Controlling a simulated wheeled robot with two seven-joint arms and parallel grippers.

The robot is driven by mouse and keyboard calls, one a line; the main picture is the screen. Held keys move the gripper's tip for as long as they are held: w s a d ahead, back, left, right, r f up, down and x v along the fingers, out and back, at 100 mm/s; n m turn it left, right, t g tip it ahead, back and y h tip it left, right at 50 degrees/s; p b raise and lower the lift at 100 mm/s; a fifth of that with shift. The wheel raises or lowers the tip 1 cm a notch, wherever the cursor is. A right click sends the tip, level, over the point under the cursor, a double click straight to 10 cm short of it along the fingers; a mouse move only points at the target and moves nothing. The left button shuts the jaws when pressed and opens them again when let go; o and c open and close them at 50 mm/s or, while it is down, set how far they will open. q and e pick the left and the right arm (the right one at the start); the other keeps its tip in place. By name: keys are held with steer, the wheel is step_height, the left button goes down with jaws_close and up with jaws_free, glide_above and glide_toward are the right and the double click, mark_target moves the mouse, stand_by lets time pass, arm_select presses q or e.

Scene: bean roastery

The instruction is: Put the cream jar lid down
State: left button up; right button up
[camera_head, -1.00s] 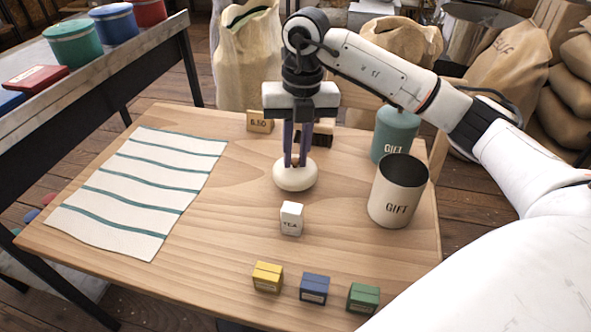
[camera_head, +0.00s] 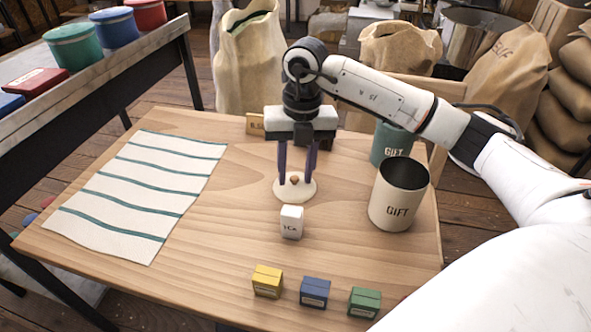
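The cream jar lid (camera_head: 294,190) is a round cream disc with a small brown knob. It lies on the wooden table behind the white block marked TEA. My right gripper (camera_head: 296,181) is above the lid with its two dark fingers spread apart, one on each side of the knob and clear of it. The open cream jar marked GIFT (camera_head: 398,196) stands upright to the right of the lid, its dark inside showing. My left gripper is not in the picture.
The white TEA block (camera_head: 291,222) is just in front of the lid. Yellow (camera_head: 267,281), blue (camera_head: 314,291) and green (camera_head: 364,302) boxes line the front edge. A teal GIFT jar (camera_head: 391,145) stands behind the cream one. A striped cloth (camera_head: 140,190) covers the left side.

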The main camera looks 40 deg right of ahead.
mark_target(299, 179)
step_height(299, 179, up, 12)
steer(key=p, duration=0.1)
steer(key=shift+s+d+r+p, duration=0.15)
steer(key=shift+d+p, duration=0.15)
steer(key=shift+d, duration=0.1)
stand_by(0.5)
